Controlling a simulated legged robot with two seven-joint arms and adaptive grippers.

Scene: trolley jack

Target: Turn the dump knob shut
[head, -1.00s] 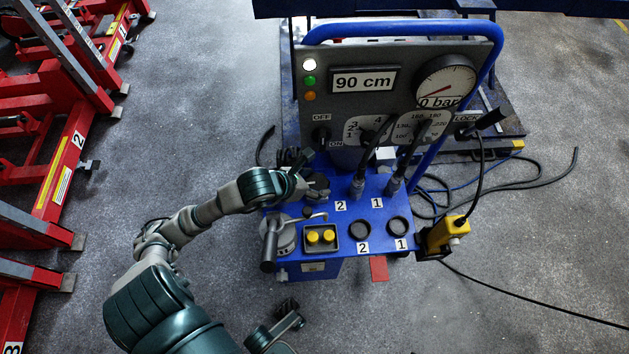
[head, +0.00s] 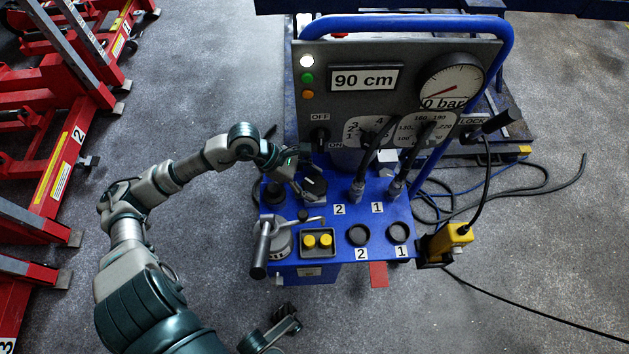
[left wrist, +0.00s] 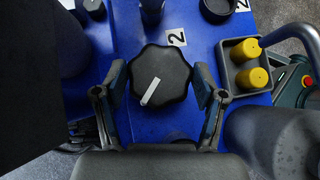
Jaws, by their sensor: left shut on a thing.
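The dump knob is a black lobed knob (left wrist: 160,74) with a white pointer line, seen from above in the left wrist view. The line slants from upper right to lower left. In the head view the knob (head: 314,187) is on the blue control box (head: 335,226), behind the lever and yellow buttons. My left gripper (left wrist: 163,88) has one finger on each side of the knob and is shut on it. In the head view the gripper (head: 305,181) reaches the knob from behind left and partly hides it.
A grey lever (head: 262,248) and two yellow buttons (head: 318,241) are near the knob. Cables plug in to its right. The upright panel with a 90 cm display (head: 365,79) and gauge (head: 451,80) rises behind. Red jacks (head: 72,150) stand at the left.

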